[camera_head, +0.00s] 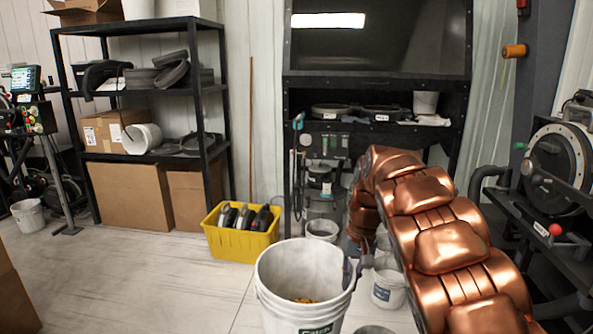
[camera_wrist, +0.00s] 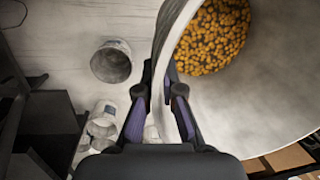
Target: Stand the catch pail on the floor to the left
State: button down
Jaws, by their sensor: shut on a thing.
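The catch pail (camera_head: 285,272) is a large white bucket with a green label reading "Catch" at the bottom centre of the head view. Yellow-orange grains lie in its bottom. It also fills the right of the wrist view (camera_wrist: 275,85), its mouth facing the camera, with the grains (camera_wrist: 212,35) inside. My gripper (camera_head: 353,272) is at the pail's right rim, with its fingers (camera_wrist: 160,72) on either side of the pail's wall, shut on it. The pail's base is below the frame, so I cannot tell whether it touches the floor.
A yellow crate (camera_head: 242,235) with several dark-handled items stands on the floor behind the pail. A shelf (camera_head: 140,95) with boxes stands at the back left. The pale floor (camera_head: 120,275) at left is clear.

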aim_at(352, 272)
jog(key=shift+d, duration=0.1)
jog(key=r+p, duration=0.1)
jog(key=p, duration=0.2)
jog(key=shift+r, duration=0.25)
jog(key=p, duration=0.2)
jog(key=r+p, duration=0.1)
jog(key=p, duration=0.2)
jog(key=shift+s+a+r, duration=0.2)
jog(key=shift+s+a, duration=0.05)
jog(key=shift+s, duration=0.05)
jog(key=s+r+p, duration=0.1)
jog(key=p, duration=0.6)
jog(key=shift+s+d+r, duration=0.1)
jog(key=shift+s+r, duration=0.15)
jog(key=shift+r, duration=0.1)
jog(key=shift+s+p, duration=0.25)
jog(key=shift+p, duration=0.55)
